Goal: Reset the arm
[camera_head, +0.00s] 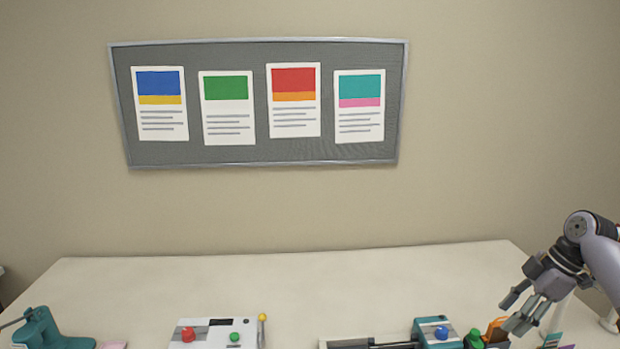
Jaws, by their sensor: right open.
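My right gripper (512,316) is at the lower right, its arm coming in from the right edge. Its fingers are spread apart, point down and left, and show nothing between them. It hangs over the right end of the white table (290,283), close to an orange item (496,329) and a green knob-like piece (475,340). I cannot tell whether it touches them. My left gripper is not in view.
A white machine (213,335) with red and green buttons and a yellow-knobbed lever stands front centre. A teal device (42,329) stands at left, a teal unit with a blue button (436,331) at right. The table's back is clear. A poster board (255,156) hangs behind.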

